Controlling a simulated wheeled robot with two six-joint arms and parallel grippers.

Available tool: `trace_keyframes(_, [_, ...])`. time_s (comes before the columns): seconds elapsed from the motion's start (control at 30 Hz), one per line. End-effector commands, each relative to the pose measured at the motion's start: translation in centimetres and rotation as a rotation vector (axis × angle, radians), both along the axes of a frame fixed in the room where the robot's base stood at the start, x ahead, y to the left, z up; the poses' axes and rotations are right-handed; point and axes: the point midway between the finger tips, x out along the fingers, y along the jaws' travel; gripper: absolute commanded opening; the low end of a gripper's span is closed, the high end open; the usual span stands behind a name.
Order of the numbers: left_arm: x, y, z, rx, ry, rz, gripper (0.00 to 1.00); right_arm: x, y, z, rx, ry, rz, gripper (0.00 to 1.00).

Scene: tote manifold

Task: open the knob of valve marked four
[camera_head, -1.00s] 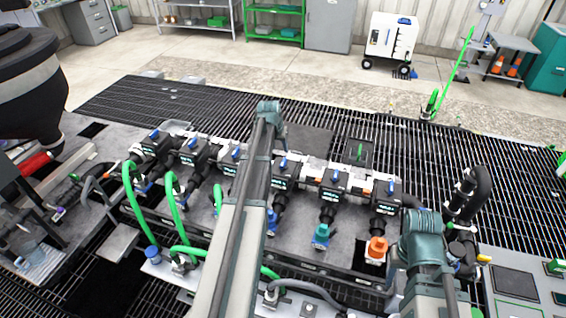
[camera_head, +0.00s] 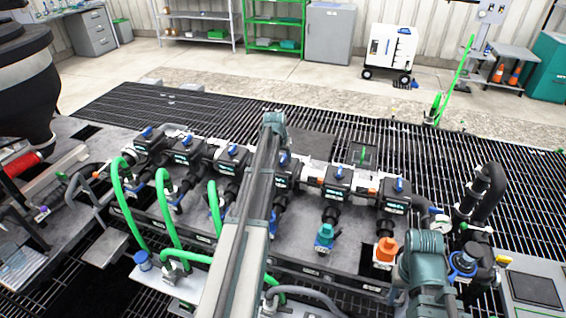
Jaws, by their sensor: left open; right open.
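A row of several black valves with blue knobs runs across a dark manifold deck (camera_head: 300,236). The labels on the valve bodies are too small to read, so I cannot tell which is marked four. Counting from the left, the fourth valve (camera_head: 289,176) is partly hidden behind my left arm. Its blue knob (camera_head: 284,157) shows just right of that arm. The third valve's blue knob (camera_head: 233,149) is just left of the arm. My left arm reaches up across the middle, and my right arm stands at the lower right. The jaws of both grippers are hidden or out of frame.
Green hoses (camera_head: 165,208) loop at the front left. A teal fitting (camera_head: 325,236) and an orange fitting (camera_head: 385,252) stand below the right-hand valves. A black bent pipe (camera_head: 487,195) and a gauge (camera_head: 436,212) are at the right. Open floor grating (camera_head: 180,108) lies behind.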

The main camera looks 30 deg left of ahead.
Motion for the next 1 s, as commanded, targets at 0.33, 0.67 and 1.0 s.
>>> trace_keyframes(0.33, [0.02, -0.01, 0.01, 0.0, 0.0, 0.0, 0.31, 0.0, 0.0, 0.0, 0.0, 0.0, 0.0, 0.5])
trace_keyframes(0.67, [0.02, -0.01, -0.01, 0.0, 0.0, 0.0, 0.0, 0.0, 0.0, 0.0, 0.0, 0.0, 0.0, 0.5])
trace_keyframes(1.0, [0.02, -0.08, -0.01, 0.001, 0.0, 0.045, 0.0, 0.0, 0.0, -0.01, 0.0, 0.0, 0.0, 0.5])
